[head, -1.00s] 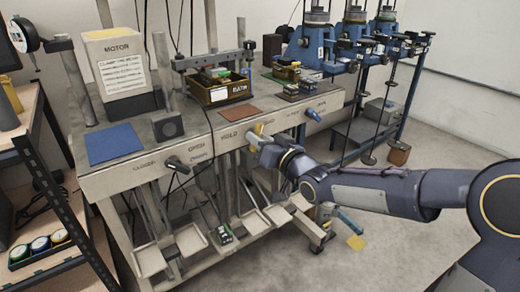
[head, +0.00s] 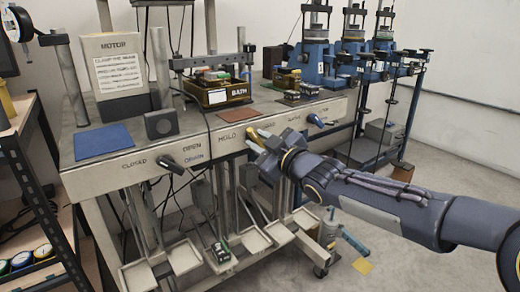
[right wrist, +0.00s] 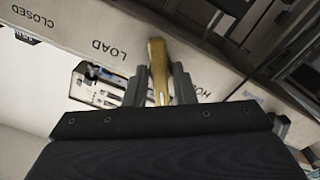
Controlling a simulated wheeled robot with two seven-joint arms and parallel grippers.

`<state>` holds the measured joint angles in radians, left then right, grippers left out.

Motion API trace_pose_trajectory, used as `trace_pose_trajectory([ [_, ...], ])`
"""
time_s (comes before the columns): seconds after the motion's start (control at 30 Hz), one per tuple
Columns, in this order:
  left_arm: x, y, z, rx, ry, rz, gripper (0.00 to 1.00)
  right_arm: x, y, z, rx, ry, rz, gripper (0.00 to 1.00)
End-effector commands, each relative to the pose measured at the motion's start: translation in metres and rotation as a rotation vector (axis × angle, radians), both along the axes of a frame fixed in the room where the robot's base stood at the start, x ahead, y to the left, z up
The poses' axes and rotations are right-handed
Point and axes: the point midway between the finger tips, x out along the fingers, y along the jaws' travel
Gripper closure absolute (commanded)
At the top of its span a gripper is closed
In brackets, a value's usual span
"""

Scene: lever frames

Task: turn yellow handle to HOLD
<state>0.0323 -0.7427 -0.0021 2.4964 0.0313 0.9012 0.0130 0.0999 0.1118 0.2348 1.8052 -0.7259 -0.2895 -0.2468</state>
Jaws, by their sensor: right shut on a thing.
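The yellow handle (right wrist: 157,72) shows between the two fingers of my right gripper (right wrist: 159,80) in the right wrist view, with the fingers closed against its sides. It lies between the printed words LOAD and HOLD, and a finger covers part of HOLD. In the head view the yellow handle (head: 263,132) is a small bit of yellow at the front panel, just right of the HOLD label (head: 230,138). My right gripper (head: 257,143) reaches it from the right and hides most of it. My left gripper is out of view.
A black handle (head: 170,162) sits left on the same panel, by CLOSED and OPEN. A blue handle (head: 315,120) sits to the right. The bench top holds a motor box (head: 118,63), a bath tray (head: 222,92) and a blue mat (head: 103,141). Weight trays hang below.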

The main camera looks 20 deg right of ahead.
Motion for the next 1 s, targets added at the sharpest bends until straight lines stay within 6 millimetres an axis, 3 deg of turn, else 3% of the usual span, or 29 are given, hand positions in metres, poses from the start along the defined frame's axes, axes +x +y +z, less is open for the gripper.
trace_pose_trajectory([
  [0.4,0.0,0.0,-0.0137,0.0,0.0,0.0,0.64,-0.0001,0.0003,-0.0012,-0.187,-0.067,0.001,0.99],
  [0.97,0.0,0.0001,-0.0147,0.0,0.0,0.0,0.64,0.0,0.0002,-0.0006,-0.218,-0.077,0.0,0.99],
  [1.0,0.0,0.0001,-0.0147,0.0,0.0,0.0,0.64,0.0,0.0002,-0.0006,-0.218,-0.077,0.0,0.75],
])
